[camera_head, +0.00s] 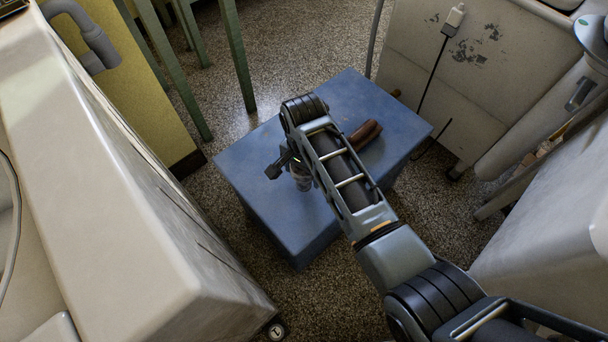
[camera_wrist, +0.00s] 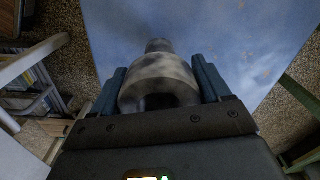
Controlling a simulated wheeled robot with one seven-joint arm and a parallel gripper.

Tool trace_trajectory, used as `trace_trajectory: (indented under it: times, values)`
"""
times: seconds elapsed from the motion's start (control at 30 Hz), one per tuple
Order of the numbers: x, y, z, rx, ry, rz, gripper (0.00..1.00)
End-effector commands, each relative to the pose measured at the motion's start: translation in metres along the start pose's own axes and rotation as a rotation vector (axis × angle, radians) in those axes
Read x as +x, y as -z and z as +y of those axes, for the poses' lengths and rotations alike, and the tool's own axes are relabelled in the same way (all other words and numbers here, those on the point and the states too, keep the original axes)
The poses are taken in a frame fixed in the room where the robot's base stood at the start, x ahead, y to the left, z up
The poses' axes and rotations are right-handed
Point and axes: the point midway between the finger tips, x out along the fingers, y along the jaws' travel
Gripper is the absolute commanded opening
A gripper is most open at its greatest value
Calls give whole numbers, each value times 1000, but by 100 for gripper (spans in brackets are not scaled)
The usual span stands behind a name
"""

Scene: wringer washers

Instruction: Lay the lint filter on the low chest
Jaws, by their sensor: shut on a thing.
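The lint filter (camera_wrist: 158,88) is a grey, blotchy, stepped round piece with a narrower far end. My gripper (camera_wrist: 159,66) is shut on it, with one blue finger on each side. The low chest (camera_head: 262,202) is a blue box with a flat top, in the middle of the head view. Its worn blue top (camera_wrist: 240,35) fills the upper part of the wrist view, beyond the filter. The filter is over the top, near its left half in the head view. I cannot tell whether it touches the top. My arm hides the middle of the chest and most of the gripper there.
A brown rounded object (camera_head: 366,133) lies on the chest's top, right of my arm. A cream washer body (camera_head: 110,200) stands close at left, and pale machines (camera_head: 465,70) stand at right. Green legs (camera_head: 237,55) rise behind the chest. Speckled floor surrounds it.

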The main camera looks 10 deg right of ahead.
Motion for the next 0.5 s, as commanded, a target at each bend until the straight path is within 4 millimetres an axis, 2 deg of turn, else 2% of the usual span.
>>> trace_trajectory:
  times: [0.03,0.13,0.5]
  values:
    - [11,0,0,0,-2,-1,47]
    - [22,0,0,0,-1,-1,47]
    - [26,0,0,0,0,0,47]
